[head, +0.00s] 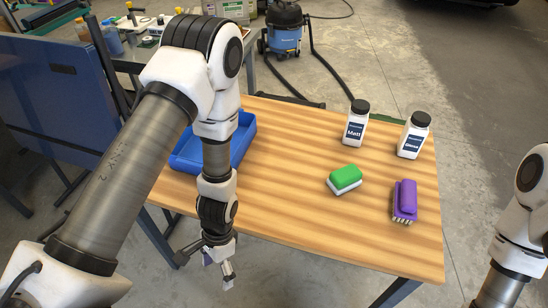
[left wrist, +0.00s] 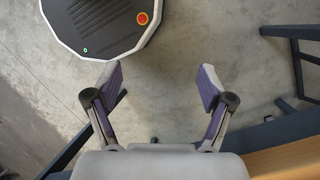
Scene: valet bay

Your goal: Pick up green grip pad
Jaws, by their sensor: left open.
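The green grip pad (head: 345,178) has a green top on a white underside. It lies on the wooden table right of the middle in the head view. My left gripper (head: 228,274) hangs in front of the table's near edge, left of the pad and well apart from it. In the left wrist view my left gripper (left wrist: 160,82) is open, with nothing between its fingers and bare floor beyond. My right arm shows at the right edge of the head view, but its gripper is out of the picture.
A purple brush (head: 405,200) lies right of the pad on the table (head: 290,225). Two white bottles, one (head: 356,124) and another (head: 413,136), stand behind. A blue tray (head: 243,135) is partly hidden by my left arm. The table's middle is clear. A blue vacuum (head: 284,30) stands beyond.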

